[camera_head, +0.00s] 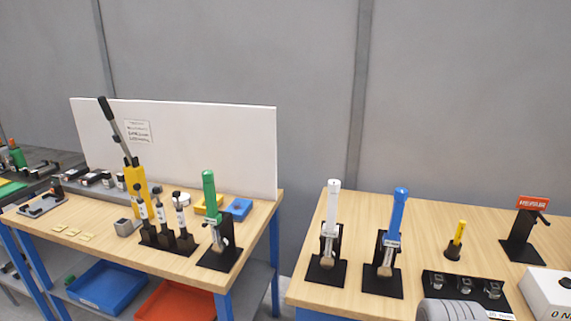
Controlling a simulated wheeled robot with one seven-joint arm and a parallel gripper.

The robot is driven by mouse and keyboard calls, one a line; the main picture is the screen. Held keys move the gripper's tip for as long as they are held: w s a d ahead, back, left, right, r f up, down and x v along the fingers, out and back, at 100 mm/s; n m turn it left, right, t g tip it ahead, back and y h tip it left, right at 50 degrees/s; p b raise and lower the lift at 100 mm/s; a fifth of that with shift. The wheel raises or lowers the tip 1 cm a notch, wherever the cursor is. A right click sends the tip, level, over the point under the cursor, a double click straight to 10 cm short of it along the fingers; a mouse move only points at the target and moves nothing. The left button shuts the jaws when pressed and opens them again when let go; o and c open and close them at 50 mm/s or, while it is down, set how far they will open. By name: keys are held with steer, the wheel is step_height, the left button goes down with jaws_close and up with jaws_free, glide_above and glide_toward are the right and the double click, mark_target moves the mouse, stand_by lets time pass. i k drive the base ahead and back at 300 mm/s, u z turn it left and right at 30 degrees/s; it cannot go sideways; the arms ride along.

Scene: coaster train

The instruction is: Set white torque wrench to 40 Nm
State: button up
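The white torque wrench (332,208) stands upright, white handle up, in a black stand (326,270) at the left of the right-hand table. Its lower metal part is held in the stand. A blue wrench (396,216) stands in a similar stand just to its right. A green one (209,190) stands on the left-hand table. Any setting scale on the white wrench is too small to read. My gripper is not recognisable; only a grey rounded part of my arm shows at the bottom edge, right of the wrenches.
A white box (546,291) with a partly cut-off "0 N" marking sits at the right edge. A black socket tray (466,288), a yellow-handled tool (459,233) and a red-signed stand (519,240) are nearby. A gap separates the tables. The right table's back strip is clear.

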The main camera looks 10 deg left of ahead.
mark_target(334, 186)
steer(key=u, duration=0.95)
steer(key=i, duration=1)
steer(key=u, duration=1.4)
steer(key=i, duration=0.2)
